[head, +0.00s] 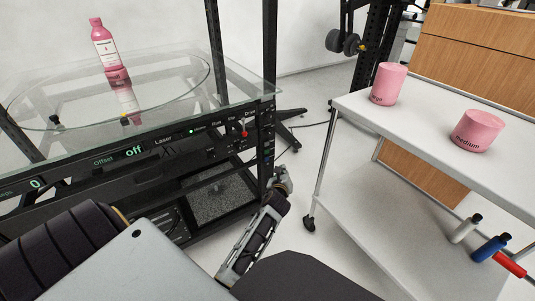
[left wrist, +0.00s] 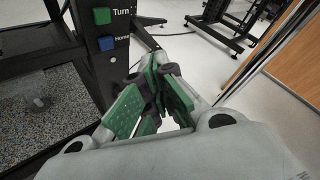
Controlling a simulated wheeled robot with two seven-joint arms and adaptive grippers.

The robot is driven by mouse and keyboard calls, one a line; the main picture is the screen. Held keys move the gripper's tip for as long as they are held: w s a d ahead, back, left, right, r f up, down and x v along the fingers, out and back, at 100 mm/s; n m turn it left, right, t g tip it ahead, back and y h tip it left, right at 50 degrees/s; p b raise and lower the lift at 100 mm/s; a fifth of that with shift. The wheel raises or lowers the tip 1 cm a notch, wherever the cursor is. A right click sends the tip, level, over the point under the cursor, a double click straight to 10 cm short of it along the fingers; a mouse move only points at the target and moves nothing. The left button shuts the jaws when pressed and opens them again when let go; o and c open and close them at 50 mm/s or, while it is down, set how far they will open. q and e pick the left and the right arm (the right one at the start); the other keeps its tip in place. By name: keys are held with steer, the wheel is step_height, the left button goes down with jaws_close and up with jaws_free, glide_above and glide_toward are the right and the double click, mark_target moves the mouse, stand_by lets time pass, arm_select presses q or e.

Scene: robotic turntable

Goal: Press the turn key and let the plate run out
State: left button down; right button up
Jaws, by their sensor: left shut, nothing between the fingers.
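The green Turn key (left wrist: 102,16) sits on the black post of the turntable frame, above a blue Home key (left wrist: 107,43), in the left wrist view. The clear round plate (head: 175,85) lies on the glass top in the head view, with a pink bottle (head: 104,48) upright on it. My left gripper (head: 281,180) is shut and empty, beside the post and lower than the keys. Its green-padded fingers (left wrist: 160,82) show in the left wrist view, apart from the keys. My right gripper is not in view.
A front panel (head: 150,150) reads "off" and has a red knob (head: 244,131). A white cart (head: 420,125) at the right holds two pink cylinders (head: 388,84), (head: 477,131) on top and small bottles (head: 490,248) below. Open floor lies between frame and cart.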

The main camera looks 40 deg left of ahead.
mark_target(267, 152)
arm_select(q)
steer(key=w+a, duration=0.3)
steer(key=a, duration=0.5)
steer(key=shift+w, duration=0.15)
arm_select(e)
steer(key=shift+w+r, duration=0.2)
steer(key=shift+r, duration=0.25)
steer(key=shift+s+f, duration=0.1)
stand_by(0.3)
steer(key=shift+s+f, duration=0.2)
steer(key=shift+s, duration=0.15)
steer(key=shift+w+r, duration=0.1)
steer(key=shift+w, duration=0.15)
